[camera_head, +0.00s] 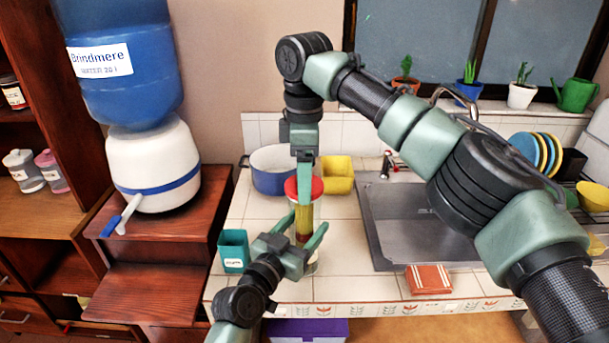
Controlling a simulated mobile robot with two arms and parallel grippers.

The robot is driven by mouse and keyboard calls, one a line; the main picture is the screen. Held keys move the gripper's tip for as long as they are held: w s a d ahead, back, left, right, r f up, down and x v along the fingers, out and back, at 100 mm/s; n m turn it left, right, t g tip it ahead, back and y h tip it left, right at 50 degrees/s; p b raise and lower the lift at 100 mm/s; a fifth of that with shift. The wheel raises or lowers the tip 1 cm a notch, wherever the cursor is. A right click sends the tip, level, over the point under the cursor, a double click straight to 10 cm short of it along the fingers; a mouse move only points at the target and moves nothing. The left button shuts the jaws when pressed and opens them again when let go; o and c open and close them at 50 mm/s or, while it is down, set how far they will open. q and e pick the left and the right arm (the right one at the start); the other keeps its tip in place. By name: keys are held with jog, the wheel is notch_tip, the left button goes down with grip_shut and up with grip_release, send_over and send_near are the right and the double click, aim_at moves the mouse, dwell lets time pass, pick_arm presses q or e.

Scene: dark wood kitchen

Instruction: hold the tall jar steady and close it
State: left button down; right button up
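The tall jar (304,222) stands upright on the tiled counter, with yellow and brown contents showing. A red lid (291,188) is at its top; I cannot tell whether it is seated. My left gripper (309,222) comes from the front, with one finger on each side of the jar's body, and appears closed on it. My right gripper (305,198) points straight down from above. Its near finger overlaps the front of the red lid. The other finger is hidden behind it, so its opening and grip do not show.
A blue pot (270,182) and a yellow container (338,182) stand behind the jar. A teal cup (233,251) is at the left front of the counter. The steel sink (400,235) lies to the right, with a red-brown cloth or sponge (429,279) at its front edge.

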jog(key=c, duration=0.8)
jog(key=m, duration=0.5)
jog(key=shift+a, duration=0.1)
jog(key=m, duration=0.3)
jog(key=shift+m, duration=0.3)
jog(key=o, duration=1.6)
notch_tip(320, 180, up, 8)
jog(key=shift+f, duration=0.25)
pick_arm(q)
jog(key=shift+c, duration=1.4)
grip_release()
